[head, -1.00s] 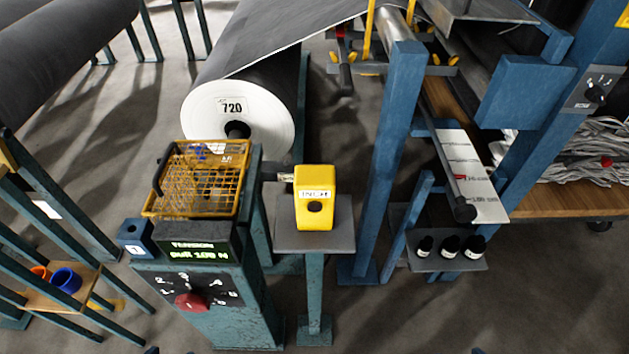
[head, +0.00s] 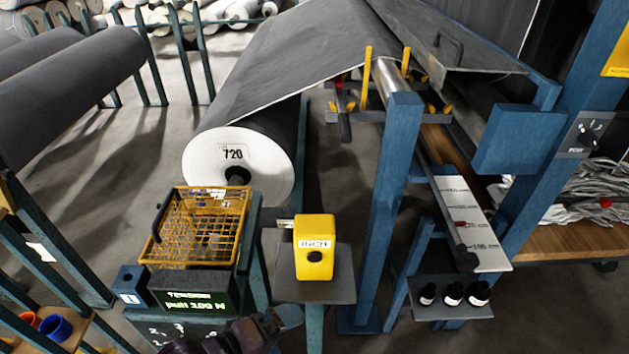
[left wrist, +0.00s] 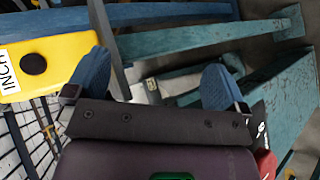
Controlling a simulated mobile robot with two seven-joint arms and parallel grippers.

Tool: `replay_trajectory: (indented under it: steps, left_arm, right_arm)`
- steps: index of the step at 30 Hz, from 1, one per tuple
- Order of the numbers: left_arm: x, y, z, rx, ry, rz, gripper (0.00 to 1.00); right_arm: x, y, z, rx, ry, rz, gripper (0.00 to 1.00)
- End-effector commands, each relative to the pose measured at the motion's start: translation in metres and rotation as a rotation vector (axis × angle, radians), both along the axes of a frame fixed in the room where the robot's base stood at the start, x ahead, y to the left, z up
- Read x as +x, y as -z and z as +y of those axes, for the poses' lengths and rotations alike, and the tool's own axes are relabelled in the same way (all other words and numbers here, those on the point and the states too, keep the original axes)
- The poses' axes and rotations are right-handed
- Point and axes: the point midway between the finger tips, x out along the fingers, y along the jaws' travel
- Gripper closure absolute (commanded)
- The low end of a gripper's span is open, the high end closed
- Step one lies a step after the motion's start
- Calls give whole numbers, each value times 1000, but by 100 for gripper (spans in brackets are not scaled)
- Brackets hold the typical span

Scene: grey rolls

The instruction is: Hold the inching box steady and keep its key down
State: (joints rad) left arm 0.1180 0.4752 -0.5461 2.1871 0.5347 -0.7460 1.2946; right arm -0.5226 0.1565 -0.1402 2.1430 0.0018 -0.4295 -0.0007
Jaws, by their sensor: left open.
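The yellow inching box (head: 305,272) stands upright on a small grey shelf (head: 340,290) on a post, with its round black key (head: 314,256) facing me. The key looks raised, and nothing touches it. My left gripper (head: 280,320) is low in the head view, to the left of the box and nearer to me. In the left wrist view its blue fingers (left wrist: 155,85) are spread with nothing between them. The box (left wrist: 60,58) and its key (left wrist: 33,64) show there at upper left, beside the left finger. My right gripper is out of view.
An orange wire basket (head: 200,225) and a tension display reading "pull 100 N" (head: 195,300) stand left of the box. A blue post (head: 393,200) rises to its right. The big roll marked 720 (head: 215,165) is behind.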

Motion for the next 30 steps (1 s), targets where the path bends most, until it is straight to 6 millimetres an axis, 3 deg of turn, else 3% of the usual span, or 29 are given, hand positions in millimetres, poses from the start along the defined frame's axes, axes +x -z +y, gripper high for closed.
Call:
replay_trajectory:
  steps: [6, 18, 30]
  left_arm:
    - [7, -25, -33, -88, 67, 175, 0]
    - [27, -79, -88, -39, 330, 196, 0]
    - [32, -136, -126, 88, 590, 202, 0]
  right_arm:
    - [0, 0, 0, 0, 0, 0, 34]
    - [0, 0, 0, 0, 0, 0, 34]
    - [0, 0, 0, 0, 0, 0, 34]
